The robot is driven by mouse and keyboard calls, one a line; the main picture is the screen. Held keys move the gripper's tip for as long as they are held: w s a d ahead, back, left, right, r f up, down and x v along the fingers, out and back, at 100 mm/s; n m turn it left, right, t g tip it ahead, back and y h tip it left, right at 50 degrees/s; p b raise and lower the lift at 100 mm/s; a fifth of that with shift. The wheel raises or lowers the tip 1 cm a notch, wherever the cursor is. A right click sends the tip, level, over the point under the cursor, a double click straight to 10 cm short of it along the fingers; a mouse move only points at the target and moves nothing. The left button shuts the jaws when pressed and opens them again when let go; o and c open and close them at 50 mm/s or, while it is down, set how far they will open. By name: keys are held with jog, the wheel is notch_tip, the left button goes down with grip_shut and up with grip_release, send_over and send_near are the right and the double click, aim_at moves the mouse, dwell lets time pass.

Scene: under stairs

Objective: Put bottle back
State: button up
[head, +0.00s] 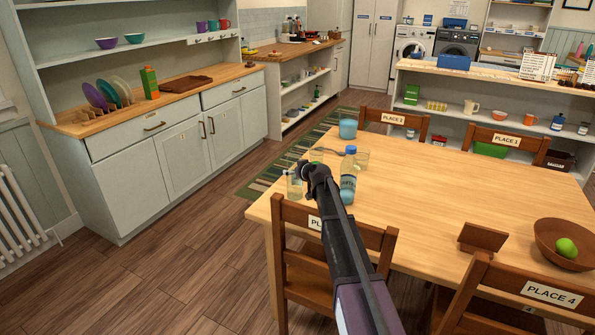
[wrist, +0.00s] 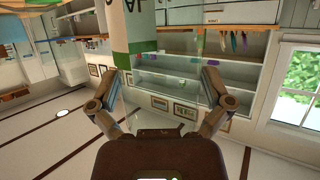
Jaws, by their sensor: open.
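A bottle (head: 348,178) with a blue cap and a pale label stands upright on the wooden dining table (head: 440,190), near its left end. My gripper (head: 298,170) is open at the table's left edge, to the left of the bottle and apart from it in the head view. A clear glass (head: 295,187) shows right by my gripper; I cannot tell whether they touch. In the wrist view my open fingers (wrist: 165,76) have a faint clear shape between them. A white and green cylinder (wrist: 135,30) with dark lettering shows beyond; I cannot tell what it is.
Clear glasses (head: 362,159) and a blue cup (head: 348,129) stand near the bottle. A wooden bowl (head: 545,240) with a green fruit and a small stand (head: 482,238) are at the right. Chairs (head: 395,119) surround the table. A counter (head: 170,105) with plates and a green carton is at left.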

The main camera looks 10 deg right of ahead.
jog(key=shift+r, duration=0.2)
jog(key=p+v, duration=0.5)
jog(key=v, duration=0.7)
